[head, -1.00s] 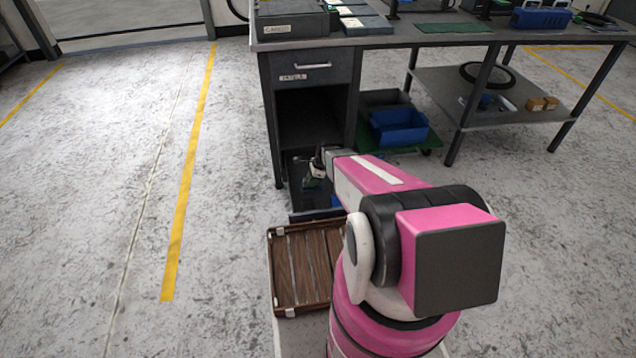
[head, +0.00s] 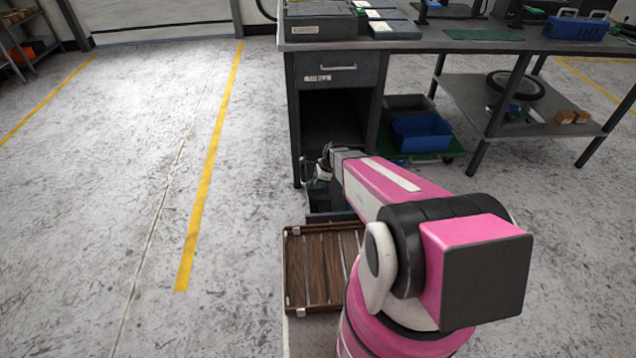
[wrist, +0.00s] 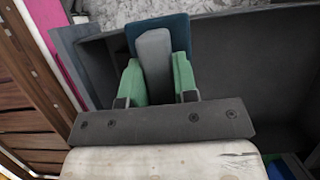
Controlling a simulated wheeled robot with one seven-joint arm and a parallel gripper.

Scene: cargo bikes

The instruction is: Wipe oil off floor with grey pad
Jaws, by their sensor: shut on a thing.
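My gripper (wrist: 157,82) has green fingers, and in the wrist view they are closed on a grey pad (wrist: 154,55). A dark blue-teal piece shows behind the pad; I cannot tell whether it is part of it. In the head view my gripper (head: 318,178) is small and dark, low in front of the desk's open cabinet and above a dark open bin (head: 330,217). The pad cannot be made out there. No distinct oil patch stands out on the speckled grey floor (head: 110,190).
A wooden slatted tray (head: 288,270) lies beside my arm's base. The workbench (head: 345,47) stands ahead, with a blue bin (head: 420,135) beneath and a lower shelf (head: 470,95) at right. A yellow floor line (head: 211,165) runs at left, with open floor around it.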

